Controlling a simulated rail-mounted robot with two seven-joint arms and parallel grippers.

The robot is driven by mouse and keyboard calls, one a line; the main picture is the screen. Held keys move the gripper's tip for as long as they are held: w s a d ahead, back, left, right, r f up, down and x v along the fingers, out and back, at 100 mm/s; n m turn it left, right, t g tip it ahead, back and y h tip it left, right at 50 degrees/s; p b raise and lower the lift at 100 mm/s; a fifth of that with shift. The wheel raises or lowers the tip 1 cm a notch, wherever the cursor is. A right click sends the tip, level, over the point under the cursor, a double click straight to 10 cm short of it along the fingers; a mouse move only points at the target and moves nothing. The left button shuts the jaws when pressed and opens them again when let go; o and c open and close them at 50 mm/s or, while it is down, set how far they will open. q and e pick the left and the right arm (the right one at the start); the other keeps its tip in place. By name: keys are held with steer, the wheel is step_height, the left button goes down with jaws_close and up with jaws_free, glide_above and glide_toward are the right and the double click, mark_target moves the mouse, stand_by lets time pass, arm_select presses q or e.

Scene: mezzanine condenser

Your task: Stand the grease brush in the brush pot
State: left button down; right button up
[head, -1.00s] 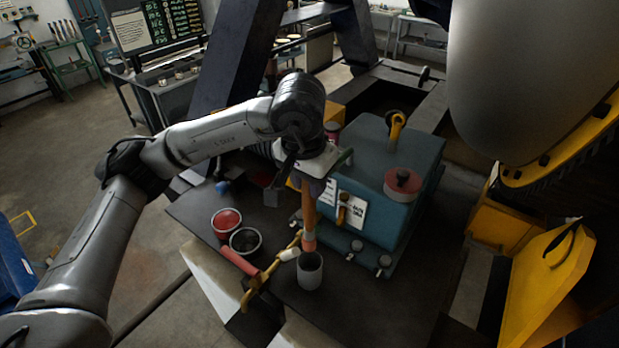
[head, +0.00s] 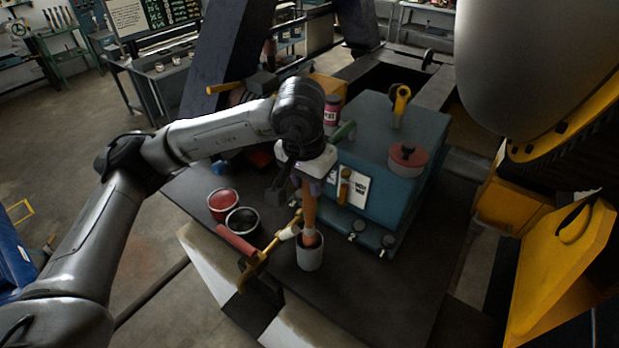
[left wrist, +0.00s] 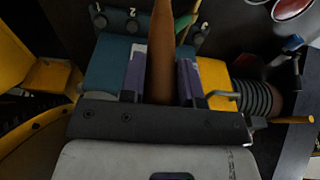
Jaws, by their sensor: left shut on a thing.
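The grease brush (head: 309,212) has a brown-orange handle and stands nearly upright. My left gripper (head: 308,184) is shut on it; in the left wrist view the handle (left wrist: 162,55) runs between the two finger pads. The brush pot (head: 310,258) is a grey cup on the dark bench top, below my left gripper. The brush's lower end is at the pot's mouth and appears to be just inside the rim. How deep it reaches is hidden by the pot wall. My right gripper is not in view.
A teal box (head: 385,150) with a red knob stands close behind and right of the pot. A red tin (head: 223,204) and a black tin (head: 242,221) stand to the left. A yellow tool with a red grip (head: 236,240) lies beside the pot. The bench right of the pot is clear.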

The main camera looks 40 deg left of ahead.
mark_target(309, 195)
arm_select(q)
steer(key=shift+f+b, duration=1.35)
steer(key=shift+f, duration=0.4)
steer(key=shift+f+b, duration=0.35)
steer(key=shift+f, duration=0.05)
steer(key=c, duration=0.8)
jaws_free()
steer(key=shift+o, duration=0.2)
steer(key=shift+r, duration=0.1)
